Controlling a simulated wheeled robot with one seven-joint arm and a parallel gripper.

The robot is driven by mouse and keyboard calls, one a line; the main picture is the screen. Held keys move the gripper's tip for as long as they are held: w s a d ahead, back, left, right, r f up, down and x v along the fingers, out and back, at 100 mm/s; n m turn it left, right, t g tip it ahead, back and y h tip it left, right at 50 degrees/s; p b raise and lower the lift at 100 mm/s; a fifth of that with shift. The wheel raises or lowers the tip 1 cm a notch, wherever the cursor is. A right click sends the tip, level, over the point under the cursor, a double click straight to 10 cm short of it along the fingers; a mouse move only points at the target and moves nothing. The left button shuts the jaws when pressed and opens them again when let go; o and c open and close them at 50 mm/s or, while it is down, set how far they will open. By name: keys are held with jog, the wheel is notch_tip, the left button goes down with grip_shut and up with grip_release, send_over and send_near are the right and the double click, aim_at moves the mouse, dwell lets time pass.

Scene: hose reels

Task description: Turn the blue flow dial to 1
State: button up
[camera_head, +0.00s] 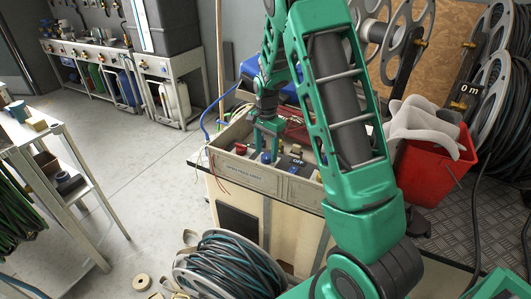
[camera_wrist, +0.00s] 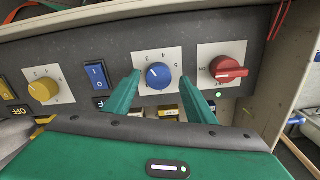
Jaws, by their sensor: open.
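The blue flow dial (camera_wrist: 158,76) is a round knob on a white numbered plate (camera_wrist: 148,59) on a dark panel in the wrist view. A small pale mark shows on its upper left; I cannot tell for sure which number it points to. My gripper (camera_wrist: 159,78) is open, with one green finger on each side of the dial and visible gaps between them. In the head view, my gripper (camera_head: 267,150) reaches down into the panel box, and the blue dial (camera_head: 265,157) shows small by the fingertips.
A red knob (camera_wrist: 228,69) sits right of the dial, above a lit green lamp (camera_wrist: 219,95). A blue rocker switch (camera_wrist: 97,75) and a yellow dial (camera_wrist: 43,89) sit to the left. The box's raised wooden rim (camera_head: 245,175) surrounds the panel. A red bucket (camera_head: 440,165) stands to the right.

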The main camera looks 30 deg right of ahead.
jog(key=shift+f, duration=0.35)
jog(key=shift+c, duration=0.5)
